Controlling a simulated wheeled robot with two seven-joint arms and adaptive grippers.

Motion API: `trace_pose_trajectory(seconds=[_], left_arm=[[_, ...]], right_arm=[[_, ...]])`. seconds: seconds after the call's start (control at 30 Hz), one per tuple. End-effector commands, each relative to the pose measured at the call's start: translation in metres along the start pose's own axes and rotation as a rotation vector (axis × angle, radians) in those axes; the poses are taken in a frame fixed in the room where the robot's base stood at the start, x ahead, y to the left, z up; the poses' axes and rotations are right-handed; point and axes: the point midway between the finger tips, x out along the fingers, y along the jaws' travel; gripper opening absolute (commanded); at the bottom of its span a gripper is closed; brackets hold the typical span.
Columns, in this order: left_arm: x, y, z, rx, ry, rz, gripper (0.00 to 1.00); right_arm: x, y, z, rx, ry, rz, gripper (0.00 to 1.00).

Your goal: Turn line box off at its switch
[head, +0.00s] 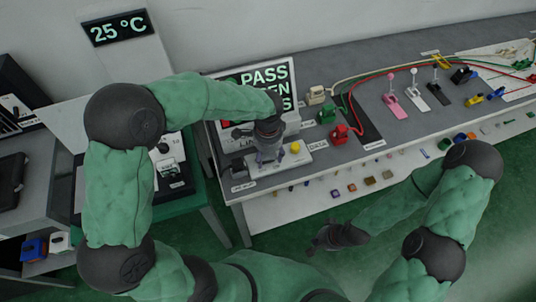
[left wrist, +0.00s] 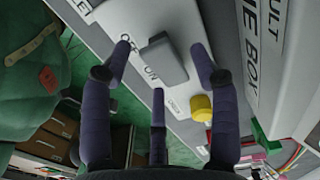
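The line box (head: 291,120) is a pale box at the left end of the bench, largely behind my left arm. In the left wrist view its side (left wrist: 297,85) carries partly cut-off lettering. A white switch plate (head: 299,158) lies in front of it. The grey switch (left wrist: 163,60) sits on this plate beside the words OFF and ON; its exact setting is unclear. My left gripper (head: 268,155) is over the plate, fingers spread around the switch; contact cannot be told. My right gripper (head: 325,240) hangs in front of the bench, its fingers too small to judge.
A yellow button (left wrist: 201,107) is on the same plate, close to a left finger. A red plug-like part (head: 339,134), a green one (head: 327,114) and several levers, including a pink one (head: 394,106), stand to the right. A side table stands at left.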

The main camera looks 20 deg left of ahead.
Motion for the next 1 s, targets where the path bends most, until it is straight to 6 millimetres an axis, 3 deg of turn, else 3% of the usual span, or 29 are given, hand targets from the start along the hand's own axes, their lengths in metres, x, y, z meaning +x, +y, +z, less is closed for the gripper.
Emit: trace_pose_trajectory(seconds=[0.03, 0.13, 0.17, 0.43, 0.73, 1.0], left_arm=[[0.000, 0.000, 0.000, 0.000, 0.000, 0.000, 0.39], [0.000, 0.000, 0.000, 0.000, 0.000, 0.000, 0.11], [0.000, 0.000, 0.000, 0.000, 0.000, 0.000, 0.08], [0.000, 0.000, 0.003, -0.003, 0.051, 0.004, 0.08], [0.002, 0.001, 0.008, -0.006, 0.273, 0.007, 0.08], [0.006, 0.001, 0.010, -0.003, 0.398, 0.006, 0.08]], right_arm=[[0.000, 0.000, 0.000, 0.000, 0.000, 0.000, 0.00], [0.000, 0.000, 0.000, 0.000, 0.000, 0.000, 0.00], [0.000, 0.000, 0.000, 0.000, 0.000, 0.000, 0.00], [-0.002, -0.001, 0.000, 0.000, 0.000, 0.000, 0.00], [-0.008, -0.003, 0.000, 0.000, 0.000, 0.000, 0.00], [0.004, 0.001, 0.000, 0.000, 0.000, 0.000, 0.00]])
